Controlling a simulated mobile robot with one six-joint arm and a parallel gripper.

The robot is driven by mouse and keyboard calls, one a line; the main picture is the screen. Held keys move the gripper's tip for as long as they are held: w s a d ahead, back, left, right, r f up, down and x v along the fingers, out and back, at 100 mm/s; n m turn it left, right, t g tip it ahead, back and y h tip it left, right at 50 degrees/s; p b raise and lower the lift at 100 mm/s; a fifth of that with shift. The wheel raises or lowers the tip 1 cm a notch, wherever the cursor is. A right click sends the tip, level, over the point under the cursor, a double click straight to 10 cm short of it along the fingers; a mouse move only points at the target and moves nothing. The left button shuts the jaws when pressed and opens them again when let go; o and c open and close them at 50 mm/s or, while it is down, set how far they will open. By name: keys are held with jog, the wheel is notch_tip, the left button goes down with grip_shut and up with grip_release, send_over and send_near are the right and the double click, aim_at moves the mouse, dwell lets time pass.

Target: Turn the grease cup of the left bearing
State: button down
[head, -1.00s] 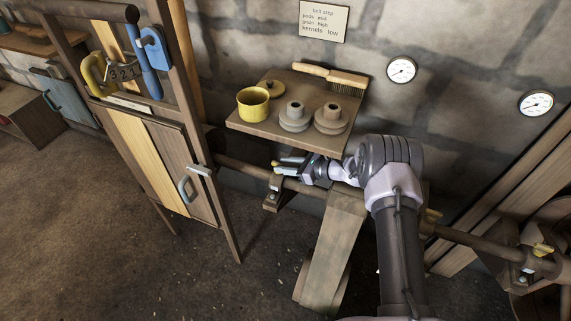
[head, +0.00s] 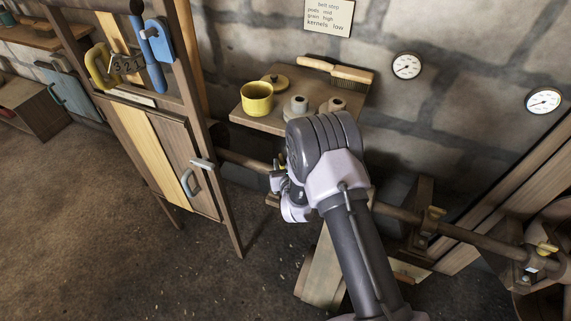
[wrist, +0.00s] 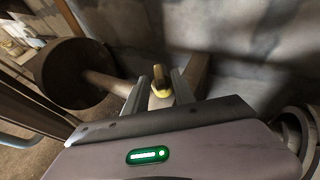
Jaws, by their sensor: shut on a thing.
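The grease cup of the left bearing is a yellow cap with an upright wing (wrist: 160,80). It shows in the wrist view between the two fingers of my gripper (wrist: 156,92), which is shut on it. In the head view my arm covers most of the left bearing and my gripper; only a small bit of yellow (head: 281,166) shows at the arm's left edge. The shaft (wrist: 105,84) runs leftward from the bearing in the wrist view. How far the cup is turned cannot be told.
A shelf (head: 258,122) with a yellow pot (head: 257,99), stone weights and a brush (head: 336,70) hangs just above my arm. A wooden cabinet (head: 165,150) stands left. A dark drum (wrist: 70,72) is near.

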jog(key=m+h, duration=0.1)
jog(key=a+m+h+p, duration=0.1)
jog(key=h, duration=0.1)
jog(key=shift+r+m+t, duration=0.15)
jog(key=shift+m+t, duration=0.15)
jog(key=shift+m, duration=0.1)
jog(key=shift+m+h+p, duration=0.7)
jog(key=shift+h+p, duration=0.1)
jog(key=shift+h, duration=0.3)
jog(key=c, duration=1.4)
grip_release()
jog(key=shift+w, duration=0.1)
jog(key=p+v, duration=0.6)
jog(key=v, duration=1.1)
